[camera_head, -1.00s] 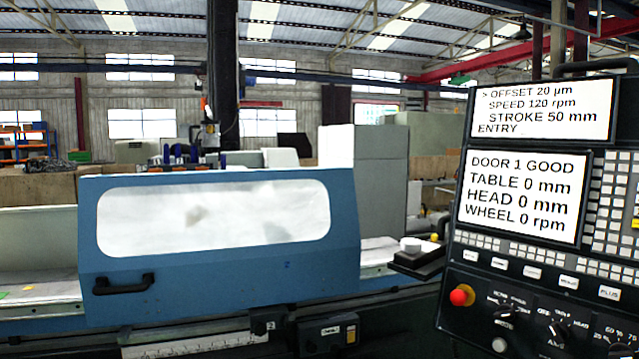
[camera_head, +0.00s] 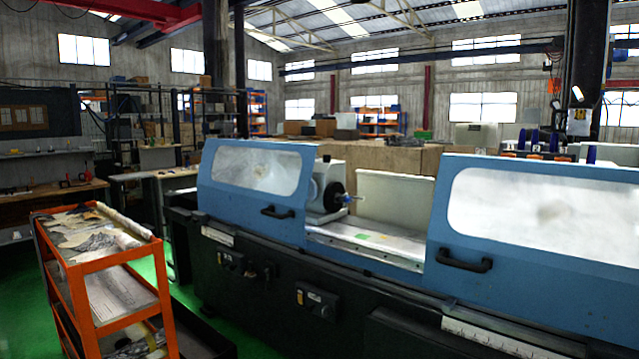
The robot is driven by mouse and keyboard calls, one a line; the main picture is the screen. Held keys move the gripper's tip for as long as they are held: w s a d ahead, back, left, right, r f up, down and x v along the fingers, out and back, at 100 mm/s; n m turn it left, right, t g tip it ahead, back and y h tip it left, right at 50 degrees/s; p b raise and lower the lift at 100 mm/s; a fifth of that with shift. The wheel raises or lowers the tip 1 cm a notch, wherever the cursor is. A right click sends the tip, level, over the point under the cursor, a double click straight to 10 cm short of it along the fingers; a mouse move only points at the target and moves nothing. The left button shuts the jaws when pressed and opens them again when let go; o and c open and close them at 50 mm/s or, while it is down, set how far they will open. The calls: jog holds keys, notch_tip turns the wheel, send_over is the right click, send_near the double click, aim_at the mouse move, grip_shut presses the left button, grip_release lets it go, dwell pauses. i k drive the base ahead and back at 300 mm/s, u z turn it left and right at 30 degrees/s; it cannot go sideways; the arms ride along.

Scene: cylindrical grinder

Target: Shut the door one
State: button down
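The grinder has two blue sliding doors with whitish windows. The left door (camera_head: 240,212) has a black handle (camera_head: 277,212) at its lower right. The right door (camera_head: 520,290) has a black handle (camera_head: 464,260) at its lower left and runs past the right edge of the view. A wide gap lies between the doors and shows the workhead (camera_head: 330,195) and the machine table (camera_head: 370,242). Neither door carries a number that I can read. My gripper is not in view.
An orange cart (camera_head: 80,268) with cluttered shelves stands at the left front, close to the grinder. Green floor (camera_head: 232,328) shows between them. A workbench (camera_head: 50,192) stands at the far left. The dark machine base (camera_head: 270,295) juts out below the doors.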

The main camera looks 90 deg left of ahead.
aim_at(281, 216)
jog(key=u, duration=3.8)
jog(key=k, duration=0.6)
jog(key=u, duration=0.8)
jog(key=i, duration=5.75)
